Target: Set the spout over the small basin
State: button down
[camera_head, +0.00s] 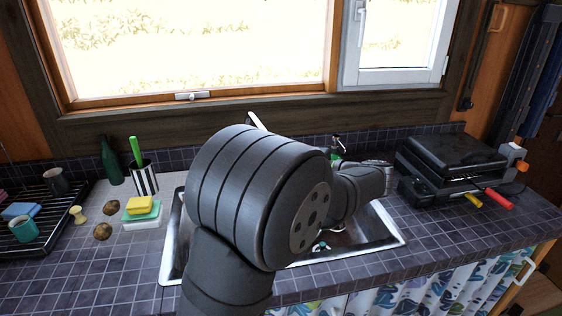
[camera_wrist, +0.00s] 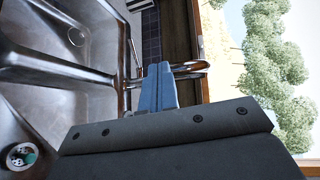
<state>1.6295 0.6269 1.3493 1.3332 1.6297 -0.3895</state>
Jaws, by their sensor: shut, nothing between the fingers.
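The sink (camera_head: 172,243) is set in the tiled counter, and my arm hides most of it. A pale tip, probably the tap lever (camera_head: 257,121), shows behind my arm in the head view. In the wrist view, my gripper (camera_wrist: 158,72) is shut and empty beside the chrome spout (camera_wrist: 190,70). The spout's tube passes behind the fingers; I cannot tell whether they touch it. One basin (camera_wrist: 100,25) with a plain drain is at upper left, and another basin (camera_wrist: 50,110) with a strainer is at lower left. I cannot tell which is smaller. The fingers are hidden in the head view.
A sponge stack (camera_head: 142,207), a striped cup (camera_head: 144,178) and a green bottle (camera_head: 111,160) stand left of the sink. A dish rack (camera_head: 40,215) is farther left. A black grill (camera_head: 455,165) stands on the right. The window (camera_head: 190,50) is behind.

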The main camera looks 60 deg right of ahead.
jog(key=s+d+f+m+t+h, duration=0.1)
jog(key=s+d+t+h, duration=0.1)
jog(key=s+d, duration=0.4)
jog(key=s, duration=0.3)
jog(key=shift+d, duration=0.25)
jog(key=w+a, duration=0.2)
jog(key=w, duration=1.1)
jog(key=shift+a, duration=0.2)
jog(key=shift+a, duration=0.15)
